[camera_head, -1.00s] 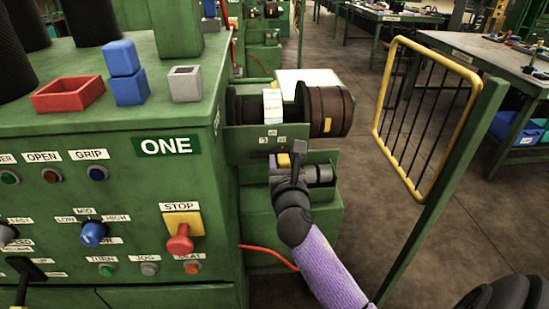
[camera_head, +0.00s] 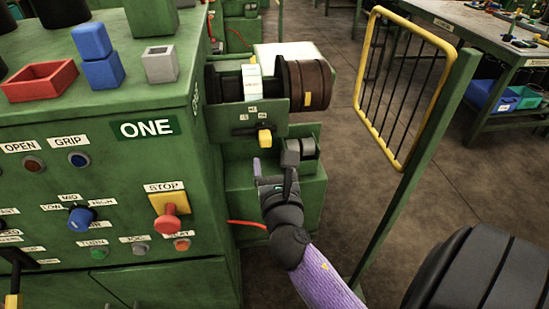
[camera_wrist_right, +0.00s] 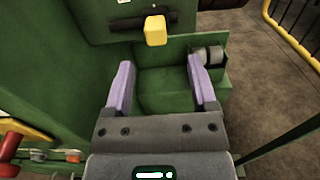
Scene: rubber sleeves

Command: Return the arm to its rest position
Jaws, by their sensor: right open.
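My right arm, in a purple sleeve (camera_head: 322,278), reaches up from the bottom of the head view. My right gripper (camera_head: 272,173) is open and empty in front of the green machine, below and apart from a yellow knob (camera_head: 264,137). In the right wrist view my right gripper (camera_wrist_right: 160,65) has its two purple fingers spread wide with nothing between them. The yellow knob (camera_wrist_right: 155,30) sits beyond the fingertips there. My left gripper is not in view.
The green control cabinet with the red stop button (camera_head: 168,216) stands close to the left of my arm. A yellow-framed guard (camera_head: 447,75) on a green post stands to the right. Open floor (camera_head: 480,190) lies beyond it.

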